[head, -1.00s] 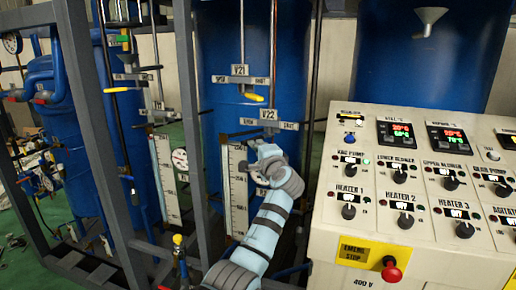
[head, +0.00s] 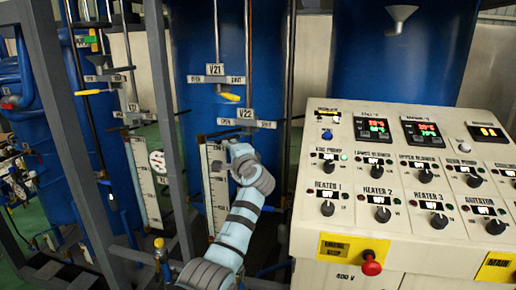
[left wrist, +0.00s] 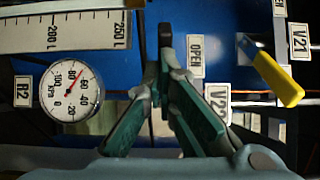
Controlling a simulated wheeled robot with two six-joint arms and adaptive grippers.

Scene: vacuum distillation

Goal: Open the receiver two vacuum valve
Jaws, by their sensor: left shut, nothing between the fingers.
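The V22 valve plate (head: 245,113), with OPEN and SHUT labels, is on a pipe in front of the blue tank. My left gripper (head: 236,148) is just below that plate in the head view. In the left wrist view my left gripper (left wrist: 165,45) is shut and empty, beside the OPEN label (left wrist: 196,57) and the partly covered V22 label (left wrist: 216,102). I cannot make out the V22 handle; the gripper may hide it. The V21 valve (head: 216,70) is above, its yellow handle (head: 230,96) pointing right; the handle also shows in the left wrist view (left wrist: 280,82). My right gripper is not in view.
A control panel (head: 400,190) with knobs and a red emergency stop (head: 371,264) stands to the right. Grey frame posts (head: 163,110) rise on the left. A white level scale (head: 214,190) is beside the arm. An R2 gauge (left wrist: 71,90) shows in the wrist view.

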